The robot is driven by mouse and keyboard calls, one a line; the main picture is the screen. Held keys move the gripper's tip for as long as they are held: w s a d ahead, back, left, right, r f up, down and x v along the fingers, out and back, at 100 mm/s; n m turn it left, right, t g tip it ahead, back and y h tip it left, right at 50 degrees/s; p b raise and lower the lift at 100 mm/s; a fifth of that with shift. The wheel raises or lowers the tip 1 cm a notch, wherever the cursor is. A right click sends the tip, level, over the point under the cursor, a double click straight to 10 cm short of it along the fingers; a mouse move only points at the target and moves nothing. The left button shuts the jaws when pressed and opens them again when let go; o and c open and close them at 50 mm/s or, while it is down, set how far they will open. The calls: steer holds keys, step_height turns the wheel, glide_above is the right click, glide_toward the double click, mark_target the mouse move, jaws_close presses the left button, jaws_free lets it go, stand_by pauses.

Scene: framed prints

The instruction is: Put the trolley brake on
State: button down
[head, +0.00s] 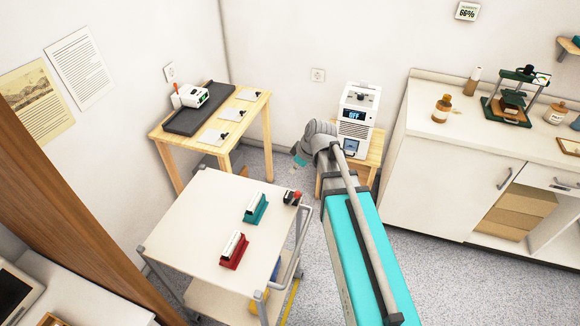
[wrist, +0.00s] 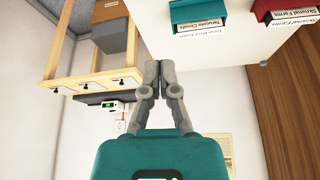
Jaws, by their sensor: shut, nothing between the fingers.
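The white trolley (head: 190,220) stands in the middle of the head view, with grey posts and a lower shelf. A small dark block with a red knob (head: 297,196) sits at its right far corner; I cannot tell for sure that this is the brake. My gripper (head: 299,162) is beyond and above that corner, apart from the trolley, partly hidden by my arm. The trolley's wheels are hidden.
A teal holder (head: 256,211) and a red holder (head: 232,252) stand on the trolley top. A wooden table (head: 250,106) is behind, and a white device (head: 356,108) stands on a wooden stand. A white cabinet (head: 440,170) is right. Speckled floor is clear between them.

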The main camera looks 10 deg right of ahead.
steer(key=shift+s+d+r, duration=0.15)
steer(key=shift+d+r, duration=0.15)
steer(key=shift+r, duration=0.05)
stand_by(0.5)
steer(key=s+d+m+g+h, duration=0.1)
steer(key=s+d+m+h, duration=0.1)
steer(key=s+m, duration=0.3)
steer(key=s+d+f+m+g+h, duration=0.1)
steer(key=s+d+m+h, duration=0.1)
steer(key=s+m, duration=0.3)
steer(key=s, duration=0.2)
steer(key=shift+s+d+f+m+g, duration=0.3)
steer(key=shift+s+d+m, duration=0.05)
steer(key=shift+m, duration=0.05)
